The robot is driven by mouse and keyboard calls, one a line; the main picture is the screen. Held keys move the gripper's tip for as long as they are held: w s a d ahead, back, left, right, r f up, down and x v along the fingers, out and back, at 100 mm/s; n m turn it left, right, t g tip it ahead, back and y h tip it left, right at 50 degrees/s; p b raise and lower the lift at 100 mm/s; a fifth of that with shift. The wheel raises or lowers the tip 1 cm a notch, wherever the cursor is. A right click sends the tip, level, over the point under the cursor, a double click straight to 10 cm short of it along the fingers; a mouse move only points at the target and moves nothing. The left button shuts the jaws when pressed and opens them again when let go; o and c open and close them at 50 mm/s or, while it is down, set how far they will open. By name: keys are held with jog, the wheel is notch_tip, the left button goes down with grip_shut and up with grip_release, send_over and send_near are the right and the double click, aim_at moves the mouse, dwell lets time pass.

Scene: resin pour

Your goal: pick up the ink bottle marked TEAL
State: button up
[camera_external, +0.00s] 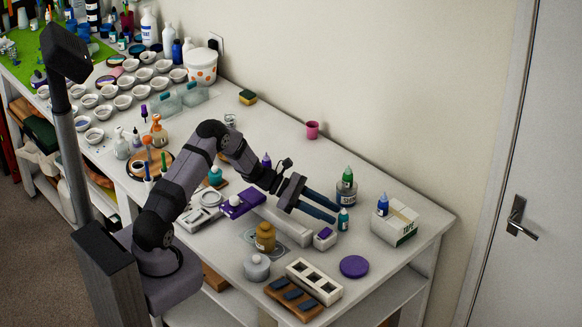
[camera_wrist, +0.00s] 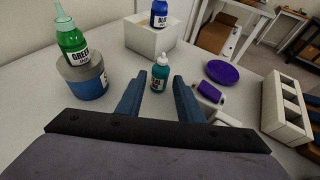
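The teal ink bottle (camera_wrist: 160,74) stands upright on the table in the wrist view, its label reading down to "AL". It also shows in the external view (camera_external: 343,220), small and teal with a dark cap area. My gripper (camera_wrist: 160,85) is open, with its two blue fingers spread. In the wrist view the bottle shows between and just beyond the fingertips. In the external view my gripper (camera_external: 333,212) points right toward the bottle. Nothing is held. Whether the fingertips flank the bottle is hard to tell.
A green bottle (camera_wrist: 70,42) stands on a round grey-blue container (camera_wrist: 83,80) left of the fingers. A blue bottle (camera_wrist: 159,14) stands on a white box (camera_wrist: 148,40) behind. A purple disc (camera_external: 354,266) and a white block with square holes (camera_external: 314,281) lie to the right in the wrist view.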

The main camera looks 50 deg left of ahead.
aim_at(343, 219)
jog(key=shift+w+d+f+p, duration=0.1)
jog(key=shift+w+d+p, duration=0.2)
jog(key=shift+d+p, duration=0.3)
jog(key=shift+p+x, duration=1)
jog(key=shift+x, duration=1.05)
jog(key=shift+f, duration=0.1)
jog(key=shift+a, duration=0.1)
jog(key=c, duration=0.8)
